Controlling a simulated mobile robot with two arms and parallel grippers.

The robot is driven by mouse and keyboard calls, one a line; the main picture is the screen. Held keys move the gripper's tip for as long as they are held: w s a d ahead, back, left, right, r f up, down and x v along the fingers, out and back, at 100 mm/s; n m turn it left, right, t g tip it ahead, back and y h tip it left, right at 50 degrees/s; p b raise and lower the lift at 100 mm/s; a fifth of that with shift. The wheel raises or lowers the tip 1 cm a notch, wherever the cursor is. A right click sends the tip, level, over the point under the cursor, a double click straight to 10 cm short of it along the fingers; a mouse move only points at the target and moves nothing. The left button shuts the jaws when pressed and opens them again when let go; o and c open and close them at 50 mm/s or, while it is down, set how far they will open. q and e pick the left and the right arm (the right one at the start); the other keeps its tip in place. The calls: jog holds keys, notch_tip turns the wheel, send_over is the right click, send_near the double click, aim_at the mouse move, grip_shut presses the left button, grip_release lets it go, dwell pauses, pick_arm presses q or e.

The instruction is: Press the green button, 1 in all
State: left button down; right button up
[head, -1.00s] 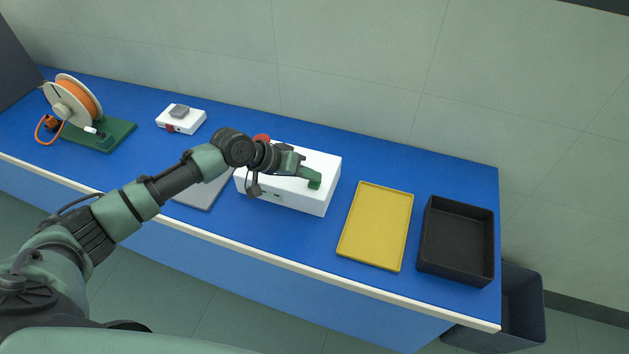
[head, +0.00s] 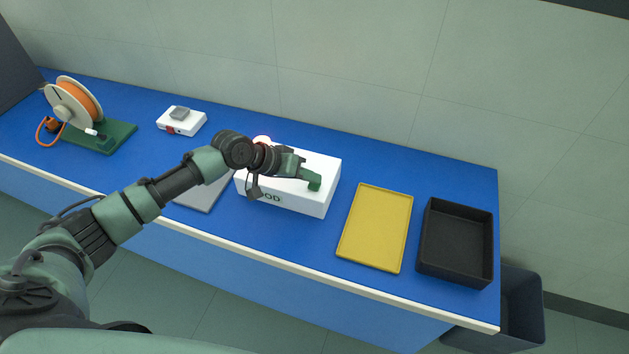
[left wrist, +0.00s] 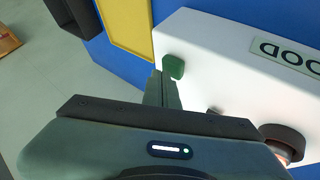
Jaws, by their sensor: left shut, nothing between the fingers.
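A white box (head: 324,199) stands on the blue bench, partly covered by my left arm in the head view. A green button (head: 315,182) sits on top of it near its right end; it also shows in the left wrist view (left wrist: 175,66). My left gripper (head: 303,172) is shut and empty, with its tips right at the green button; I cannot tell whether they touch it. The fingers also show in the left wrist view (left wrist: 161,86). A label on the box front (left wrist: 287,54) shows letters ending in "OOD". A lamp (head: 262,139) behind my wrist glows pale. My right gripper is out of view.
A yellow tray (head: 376,228) and a black tray (head: 456,241) lie to the right. A grey flat panel (head: 204,192) is left of the box. A small white box (head: 182,121) and an orange cable reel (head: 77,102) stand farther left. A dark bin (head: 523,308) stands beyond the bench.

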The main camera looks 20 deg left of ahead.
aim_at(311, 185)
pick_arm(q)
jog(key=shift+r+p, duration=0.3)
jog(key=shift+r, duration=0.3)
notch_tip(311, 185, up, 5)
jog(key=p, duration=0.4)
jog(key=shift+p, duration=0.4)
